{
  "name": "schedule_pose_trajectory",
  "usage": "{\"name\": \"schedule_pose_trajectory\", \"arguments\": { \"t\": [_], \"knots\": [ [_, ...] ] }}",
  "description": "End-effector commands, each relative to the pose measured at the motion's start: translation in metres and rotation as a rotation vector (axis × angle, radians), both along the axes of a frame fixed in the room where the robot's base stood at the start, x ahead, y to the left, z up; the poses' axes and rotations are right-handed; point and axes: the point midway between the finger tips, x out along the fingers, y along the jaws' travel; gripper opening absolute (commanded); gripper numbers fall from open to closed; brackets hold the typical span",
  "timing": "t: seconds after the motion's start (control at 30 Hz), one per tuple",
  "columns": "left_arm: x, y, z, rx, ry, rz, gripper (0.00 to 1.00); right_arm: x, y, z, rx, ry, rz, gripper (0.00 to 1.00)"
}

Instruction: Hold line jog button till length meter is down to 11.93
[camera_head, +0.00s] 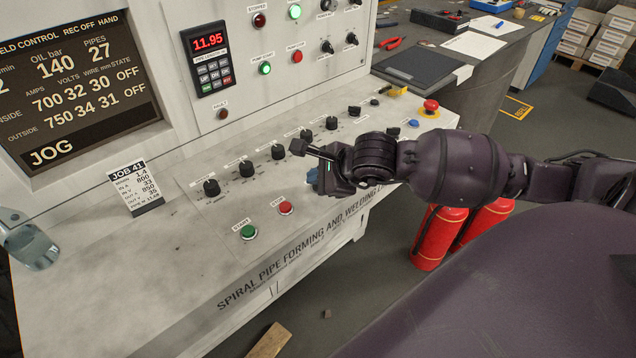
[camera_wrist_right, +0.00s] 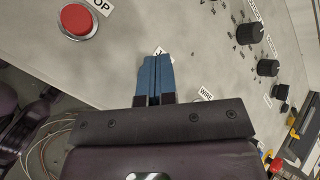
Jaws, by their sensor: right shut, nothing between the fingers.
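The length meter (camera_head: 209,43) on the upright panel shows 11.95 in red digits above a small keypad. My right gripper (camera_head: 313,180) is over the sloped control desk, fingers pointing down at it, just right of the red stop button (camera_head: 285,208). In the right wrist view its blue fingers (camera_wrist_right: 155,66) are shut together with nothing between them. They cover most of a label starting with "J". The line jog button itself is hidden behind the fingers, so I cannot see whether they touch or press it. The screen (camera_head: 75,85) reads JOG. My left gripper is out of view.
A green start button (camera_head: 248,232) sits left of the stop button. Several black knobs (camera_head: 278,152) run along the desk behind my gripper. A red emergency button (camera_head: 430,106) is at the right end. A job card (camera_head: 137,187) stands at left; red extinguishers (camera_head: 440,235) stand on the floor.

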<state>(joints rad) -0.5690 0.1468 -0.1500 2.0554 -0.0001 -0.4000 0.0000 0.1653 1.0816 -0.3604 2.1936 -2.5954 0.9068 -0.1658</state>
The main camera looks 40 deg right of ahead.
Motion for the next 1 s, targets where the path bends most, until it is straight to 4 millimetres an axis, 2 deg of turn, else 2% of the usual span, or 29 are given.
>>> {"name": "schedule_pose_trajectory", "arguments": {
  "t": [0.53,1.0],
  "knots": [
    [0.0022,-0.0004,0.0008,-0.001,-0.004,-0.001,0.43,-0.0004,-0.0001,-0.0010,0.000,0.003,-0.001,0.00],
    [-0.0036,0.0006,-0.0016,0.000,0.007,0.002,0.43,-0.0004,-0.0001,-0.0010,0.000,0.003,-0.001,0.00]
  ]
}}
